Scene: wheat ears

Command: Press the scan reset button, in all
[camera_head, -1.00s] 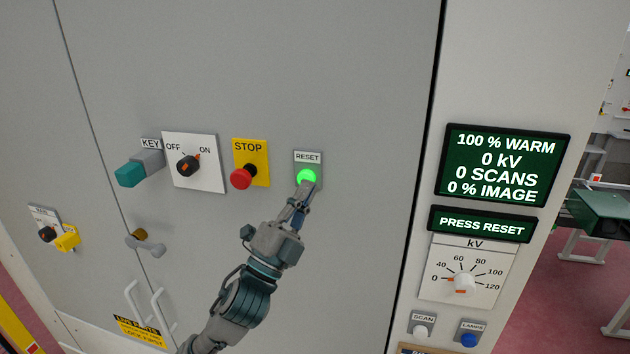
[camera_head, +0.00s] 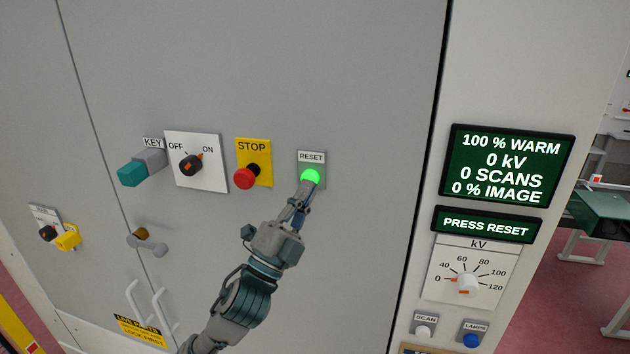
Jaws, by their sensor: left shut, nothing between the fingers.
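The reset button (camera_head: 310,177) glows green on a grey plate labelled RESET on the grey cabinet front. My left gripper (camera_head: 306,188) is shut and empty, with its fingertips at the lower edge of the button. I cannot tell whether they touch it. The display (camera_head: 508,166) on the right panel reads 100 % WARM, 0 kV, 0 SCANS, 0 % IMAGE. The smaller display (camera_head: 485,225) below it reads PRESS RESET. My right gripper is not in view.
Left of the button are a red stop knob (camera_head: 244,178), an OFF/ON switch (camera_head: 190,164) and a teal key (camera_head: 134,173). A kV dial (camera_head: 467,284), a white scan button (camera_head: 424,331) and a blue lamps button (camera_head: 469,340) sit at the lower right.

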